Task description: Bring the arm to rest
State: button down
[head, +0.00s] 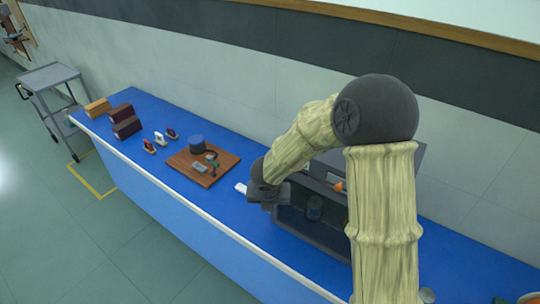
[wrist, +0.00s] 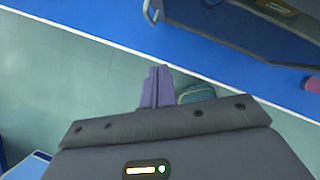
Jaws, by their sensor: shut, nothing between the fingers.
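My arm reaches out over the blue bench (head: 235,215) in the head view, bent at a dark round joint. My gripper (head: 268,205) hangs at its end, in front of the left part of a dark open-fronted case. In the wrist view my gripper (wrist: 157,87) has its two fingers together, with nothing between them. The floor and the white edge of the bench show behind the fingers. The fingertips are hard to make out in the head view.
The dark case (head: 297,229) stands close to my gripper, partly hidden by my arm. A wooden board (head: 185,163) with small parts lies left of it. Boxes (head: 127,129) stand at the bench's far end, near a grey cart (head: 47,77). The floor (head: 70,230) in front is clear.

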jog(key=d+r+n+t+y+b, duration=0.15)
jog(key=d+r+n, duration=0.25)
jog(key=n, duration=0.9)
jog(key=s+d+n+g+b, duration=0.1)
jog(key=s+d+n, duration=0.5)
jog(key=n, duration=0.5)
jog(key=s+d+n+g+h+b, duration=0.1)
jog(key=s+d+n+g, duration=0.1)
jog(key=s+d+n, duration=0.4)
jog(key=s+n, duration=0.5)
jog(key=n, duration=0.1)
jog(key=shift+f+n, duration=0.25)
jog(key=shift+n, duration=0.05)
jog(key=shift+d, duration=0.1)
